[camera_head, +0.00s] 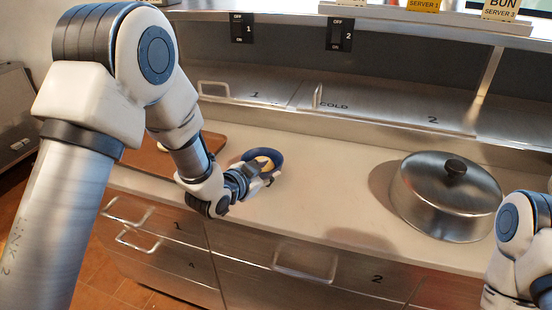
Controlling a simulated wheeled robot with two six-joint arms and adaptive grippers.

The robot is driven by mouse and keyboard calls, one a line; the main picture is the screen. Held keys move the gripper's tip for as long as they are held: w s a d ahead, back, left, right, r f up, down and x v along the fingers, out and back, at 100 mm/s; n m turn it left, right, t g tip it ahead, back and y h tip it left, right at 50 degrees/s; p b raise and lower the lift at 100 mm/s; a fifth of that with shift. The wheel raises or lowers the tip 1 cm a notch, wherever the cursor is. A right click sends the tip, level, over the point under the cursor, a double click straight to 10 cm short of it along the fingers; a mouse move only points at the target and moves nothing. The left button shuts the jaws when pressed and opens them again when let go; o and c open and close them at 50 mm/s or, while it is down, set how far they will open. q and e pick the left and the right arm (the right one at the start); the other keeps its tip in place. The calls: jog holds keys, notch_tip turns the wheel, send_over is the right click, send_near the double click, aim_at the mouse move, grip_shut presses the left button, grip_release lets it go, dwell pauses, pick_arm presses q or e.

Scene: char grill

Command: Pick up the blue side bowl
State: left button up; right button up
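The blue side bowl (276,155) is small and round, with something yellow-orange inside. It sits on the pale counter, left of the middle of the head view. My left gripper (266,174) reaches in from the left and is at the near side of the bowl. Its fingers overlap the bowl's near rim in the picture and hide part of it. I cannot tell whether they grip the rim or only stand beside it. My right gripper is out of view; only part of my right arm shows at the lower right edge.
A lidded steel pot (447,205) stands on the counter at the right. A brown board (150,160) lies on the left, partly behind my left arm. Steel cold bins (390,108) line the back. The counter (325,190) between bowl and pot is clear. Drawers with handles are below.

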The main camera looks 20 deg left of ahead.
aim_at(279, 165)
pick_arm(q)
jog(key=shift+a+r+p, duration=0.15)
jog(key=shift+p, duration=0.15)
jog(key=shift+w+d+p, duration=0.2)
jog(key=shift+w+p, duration=0.15)
jog(key=x, duration=0.5)
jog(key=shift+d+f+p, duration=0.1)
jog(key=shift+f+p, duration=0.2)
jog(key=shift+p, duration=0.1)
jog(key=shift+s+r, duration=0.1)
jog(key=shift+s, duration=0.05)
jog(key=shift+s+r, duration=0.1)
jog(key=shift+s, duration=0.05)
jog(key=c, duration=0.4)
grip_shut()
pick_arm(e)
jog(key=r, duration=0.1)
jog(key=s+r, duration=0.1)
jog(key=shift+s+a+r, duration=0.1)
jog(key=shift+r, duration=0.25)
